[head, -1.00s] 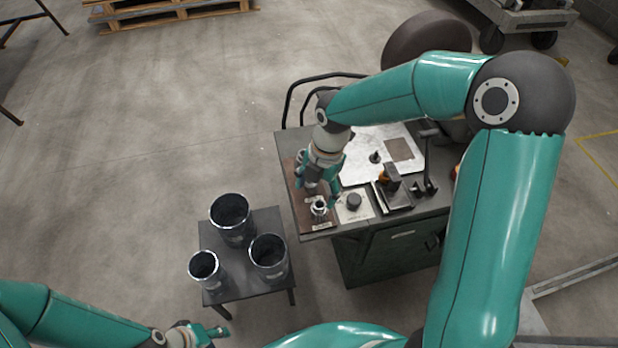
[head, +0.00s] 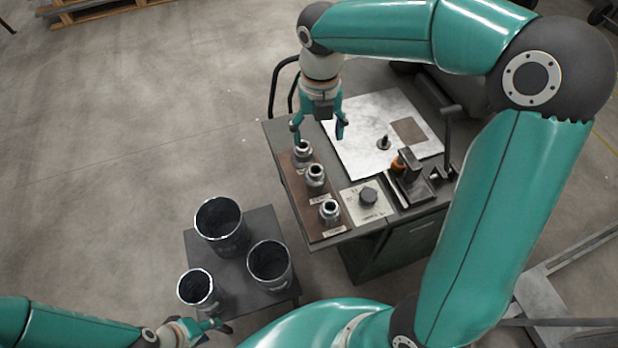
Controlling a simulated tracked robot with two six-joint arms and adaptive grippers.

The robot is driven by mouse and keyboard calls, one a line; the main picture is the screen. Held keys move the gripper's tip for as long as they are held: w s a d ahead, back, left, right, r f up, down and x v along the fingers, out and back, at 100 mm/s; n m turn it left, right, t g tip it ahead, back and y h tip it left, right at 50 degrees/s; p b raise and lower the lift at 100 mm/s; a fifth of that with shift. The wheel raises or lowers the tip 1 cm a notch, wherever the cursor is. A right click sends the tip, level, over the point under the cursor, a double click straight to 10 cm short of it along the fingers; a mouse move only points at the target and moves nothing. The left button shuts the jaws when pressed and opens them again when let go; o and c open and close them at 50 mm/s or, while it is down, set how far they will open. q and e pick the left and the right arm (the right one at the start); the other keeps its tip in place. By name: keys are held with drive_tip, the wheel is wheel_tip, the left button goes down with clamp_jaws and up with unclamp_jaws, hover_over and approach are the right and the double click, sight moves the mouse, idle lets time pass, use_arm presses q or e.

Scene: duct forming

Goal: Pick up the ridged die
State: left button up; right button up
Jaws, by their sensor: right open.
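Three metal dies stand in a row on a brown board (head: 327,232) along the left edge of the workbench: a far die (head: 303,153), a middle die (head: 315,178) and a near die (head: 329,211). Their labels are too small to read, and I cannot tell which one is ridged. My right gripper (head: 319,134) is open and empty, pointing down around the far end of the row. Its left finger is close to the far die; I cannot tell whether they touch. My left gripper (head: 207,330) is at the bottom edge, away from the bench; its jaw state is unclear.
A small dark table (head: 259,221) with three black cylinders (head: 222,228) stands left of the workbench. Further right are a small clamp-like device (head: 411,180) and a metal sheet (head: 360,122) with a small peg.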

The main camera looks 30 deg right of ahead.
sight(315, 176)
wheel_tip(315, 176, down, 17)
drive_tip(key=shift+w+a+r, duration=0.1)
drive_tip(key=shift+w+r, duration=0.05)
clamp_jaws()
idle(0.8)
